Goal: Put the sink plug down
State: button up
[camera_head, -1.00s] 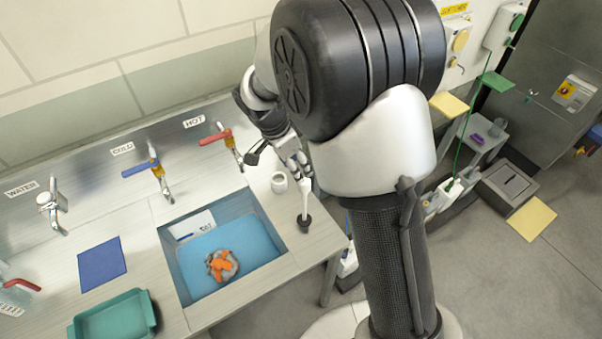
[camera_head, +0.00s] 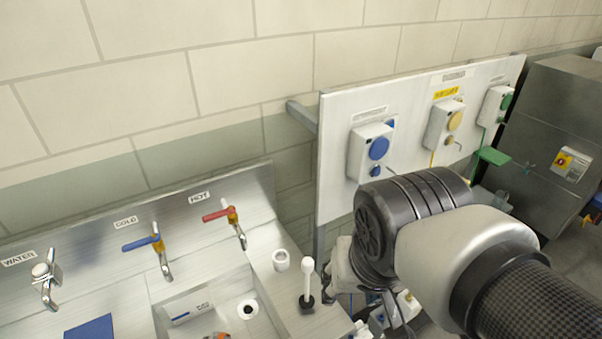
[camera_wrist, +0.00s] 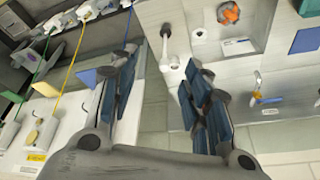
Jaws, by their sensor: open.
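The sink plug (camera_head: 307,288), a white upright handle on a black base, stands on the counter to the right of the sink (camera_head: 200,292). In the wrist view, the sink plug (camera_wrist: 164,50) shows beyond the gap between my fingertips. My gripper (camera_wrist: 162,62) is open with nothing between its fingers. In the head view it is mostly hidden behind my arm, to the right of the plug and apart from it. A round drain (camera_head: 247,309) with a dark hole shows in the grey sink floor.
A small white cup (camera_head: 281,260) stands close behind the plug. Red (camera_head: 220,214) and blue (camera_head: 142,243) tap levers line the back of the sink. An orange item (camera_wrist: 228,12) lies in the sink. A panel with dispensers (camera_head: 372,152) is on the right.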

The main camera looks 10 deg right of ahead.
jog(key=s, duration=0.1)
jog(key=s+n, duration=0.2)
jog(key=shift+s+a+f+t, duration=0.15)
jog(key=shift+s+f+t, duration=0.15)
jog(key=shift+s, duration=0.05)
